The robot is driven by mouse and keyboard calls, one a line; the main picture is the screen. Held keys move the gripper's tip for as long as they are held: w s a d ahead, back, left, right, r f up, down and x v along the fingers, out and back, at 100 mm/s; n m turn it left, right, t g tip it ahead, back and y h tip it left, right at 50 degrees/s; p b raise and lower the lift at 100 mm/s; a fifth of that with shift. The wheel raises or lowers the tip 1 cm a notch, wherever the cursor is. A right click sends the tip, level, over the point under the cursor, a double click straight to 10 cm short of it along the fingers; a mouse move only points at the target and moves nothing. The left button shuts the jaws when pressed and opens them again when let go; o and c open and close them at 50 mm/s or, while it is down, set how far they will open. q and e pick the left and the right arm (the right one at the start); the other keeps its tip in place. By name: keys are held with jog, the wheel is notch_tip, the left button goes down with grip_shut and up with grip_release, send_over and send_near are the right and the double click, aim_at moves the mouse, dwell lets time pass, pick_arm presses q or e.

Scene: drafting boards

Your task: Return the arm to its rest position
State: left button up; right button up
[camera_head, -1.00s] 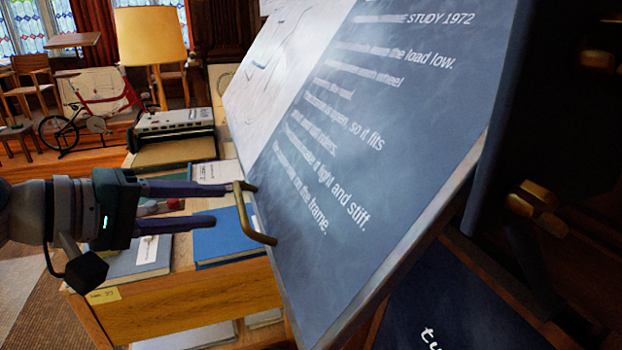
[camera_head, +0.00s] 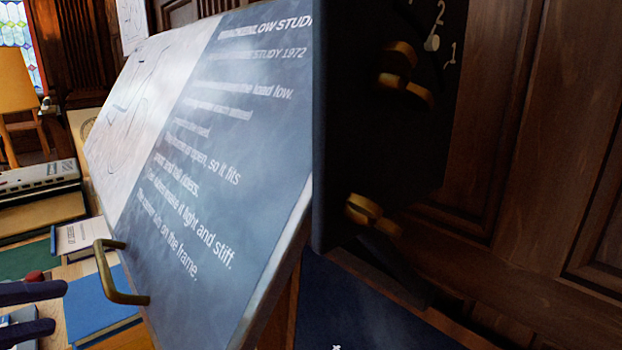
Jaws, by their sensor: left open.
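My left gripper (camera_head: 58,307) shows only as two dark fingers at the lower left edge of the head view. The fingers are apart, with nothing between them. The rest of the left arm is out of frame. A brass handle (camera_head: 108,275) on the lower left edge of the tilted blue drafting board (camera_head: 215,180) is to the right of the fingertips, with a visible gap between them. My right gripper is out of view.
A desk with a blue book (camera_head: 98,305), a white book (camera_head: 78,238) and a grey typewriter-like machine (camera_head: 38,177) lies at left. A dark panel with brass knobs (camera_head: 372,215) stands right of the board. Wood panelling (camera_head: 540,150) fills the right side.

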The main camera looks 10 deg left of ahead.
pick_arm(q)
jog(key=s+d+f+m+g+y, duration=0.2)
jog(key=s+d+f+m+g, duration=0.15)
jog(key=s+d+m, duration=0.3)
jog(key=s+d+f+m+g+y, duration=0.2)
jog(key=s+d+f+m+g, duration=0.1)
jog(key=s+d+m+g, duration=0.3)
notch_tip(320, 180, up, 25)
jog(key=s+t+p, duration=0.1)
jog(key=p, duration=2.3)
jog(key=shift+s+f, duration=0.15)
jog(key=shift+s, duration=0.2)
jog(key=shift+a+m, duration=0.1)
jog(key=shift+m, duration=0.15)
